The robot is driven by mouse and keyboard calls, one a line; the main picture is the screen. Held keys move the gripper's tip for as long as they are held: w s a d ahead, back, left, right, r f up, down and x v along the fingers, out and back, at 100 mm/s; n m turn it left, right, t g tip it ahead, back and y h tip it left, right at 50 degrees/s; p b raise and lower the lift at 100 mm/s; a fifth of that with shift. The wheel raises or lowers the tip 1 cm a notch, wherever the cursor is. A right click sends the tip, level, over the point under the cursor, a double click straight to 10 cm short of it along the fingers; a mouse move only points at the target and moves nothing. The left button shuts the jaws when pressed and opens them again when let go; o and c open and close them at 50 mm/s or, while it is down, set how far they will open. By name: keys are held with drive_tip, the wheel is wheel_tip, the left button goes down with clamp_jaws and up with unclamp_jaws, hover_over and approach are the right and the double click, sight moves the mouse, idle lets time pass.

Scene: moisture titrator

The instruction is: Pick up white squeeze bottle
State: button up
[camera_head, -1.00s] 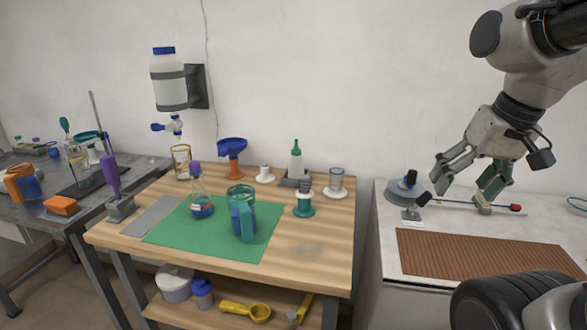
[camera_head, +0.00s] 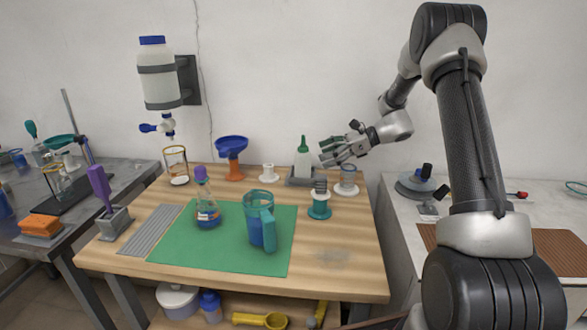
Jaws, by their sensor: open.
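The white squeeze bottle (camera_head: 303,162) with a green pointed cap stands upright in a grey holder (camera_head: 300,182) at the back of the wooden table. My gripper (camera_head: 324,152) is open just to the right of the bottle, its fingers pointing left toward it at about the bottle's upper body. The fingertips look close to the bottle; I cannot tell whether they touch it. Nothing is seen between the fingers.
A glass cylinder (camera_head: 347,182) on a white base stands below my gripper. A teal stand (camera_head: 319,203) is in front of the holder. A white spool (camera_head: 268,174) and an orange stand with blue funnel (camera_head: 233,158) are left. A teal-handled jug (camera_head: 261,225) stands on the green mat (camera_head: 185,245).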

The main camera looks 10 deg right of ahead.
sight(303, 160)
drive_tip(key=shift+m, duration=0.4)
drive_tip(key=x, duration=0.3)
drive_tip(key=w+x, duration=0.1)
drive_tip(key=x, duration=0.1)
drive_tip(key=w+x, duration=0.1)
drive_tip(key=x, duration=0.2)
drive_tip(key=shift+w+f, duration=0.1)
drive_tip(key=shift+f, duration=0.15)
drive_tip(key=shift+c, duration=0.3)
drive_tip(key=shift+y, duration=0.3)
drive_tip(key=c, duration=0.8)
